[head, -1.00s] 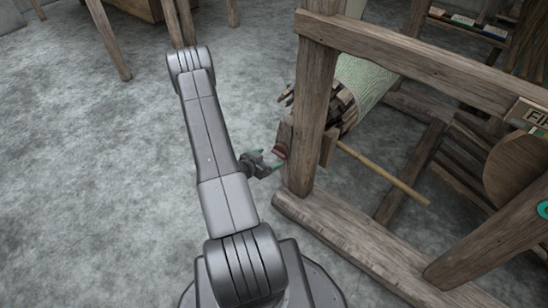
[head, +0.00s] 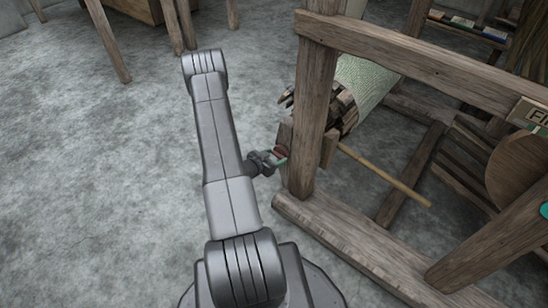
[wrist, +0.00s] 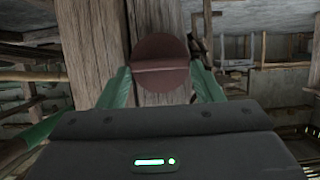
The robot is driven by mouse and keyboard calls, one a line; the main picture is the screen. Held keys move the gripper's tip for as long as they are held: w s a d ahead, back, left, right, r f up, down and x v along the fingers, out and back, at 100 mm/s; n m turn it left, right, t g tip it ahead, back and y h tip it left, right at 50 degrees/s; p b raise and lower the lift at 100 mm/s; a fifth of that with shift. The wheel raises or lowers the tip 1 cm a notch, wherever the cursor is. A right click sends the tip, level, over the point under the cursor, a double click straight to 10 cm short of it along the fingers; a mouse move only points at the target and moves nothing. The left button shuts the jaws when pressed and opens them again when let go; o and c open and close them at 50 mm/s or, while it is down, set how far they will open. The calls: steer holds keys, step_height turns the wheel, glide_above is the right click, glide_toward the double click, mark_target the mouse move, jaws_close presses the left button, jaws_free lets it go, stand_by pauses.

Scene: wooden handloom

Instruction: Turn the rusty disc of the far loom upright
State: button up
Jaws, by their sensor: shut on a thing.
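The rusty disc (head: 280,151) is a small reddish-brown round on the outer side of the loom's post. In the wrist view the disc (wrist: 160,48) shows face on, with a straight ridge across it that looks nearly level in the picture. My gripper (head: 277,161) is at the disc, with its green fingers reaching to it. In the wrist view the fingers of my gripper (wrist: 163,78) stand to the left and right of the disc's lower part. It is shut on the disc; the exact contact at the fingertips is hard to see.
The loom's wooden post (head: 313,105) rises right beside the disc, with a long base beam (head: 370,255) below. A thin pole (head: 385,175) sticks out to the right. A roll of pale green cloth (head: 362,85) lies behind the post. The floor (head: 90,200) at left is clear.

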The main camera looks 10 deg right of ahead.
steer(key=m+b, duration=0.1)
steer(key=b, duration=0.1)
steer(key=m+t+y+b, duration=0.1)
steer(key=b, duration=0.1)
steer(key=m+b, duration=0.1)
steer(key=b, duration=0.1)
steer(key=shift+s+d+f+t, duration=0.2)
steer(key=shift+s+f+t, duration=0.1)
steer(key=shift+f, duration=0.1)
steer(key=m+t+b, duration=0.1)
steer(key=b, duration=0.1)
steer(key=m+t+y+b, duration=0.1)
steer(key=m+b, duration=0.1)
steer(key=shift+s+d, duration=0.15)
steer(key=shift+s, duration=0.05)
steer(key=m+t, duration=0.1)
steer(key=m, duration=0.2)
steer(key=shift+s+d+f+m+t, duration=0.15)
steer(key=shift+m+t, duration=0.15)
steer(key=shift+t, duration=0.1)
steer(key=shift+f+m+t, duration=0.15)
steer(key=shift+m+t, duration=0.3)
steer(key=shift+m, duration=0.5)
steer(key=shift+f+m+t, duration=0.15)
steer(key=shift+m+t, duration=0.3)
steer(key=shift+m, duration=0.5)
steer(key=o, duration=1)
steer(key=shift+s, duration=0.1)
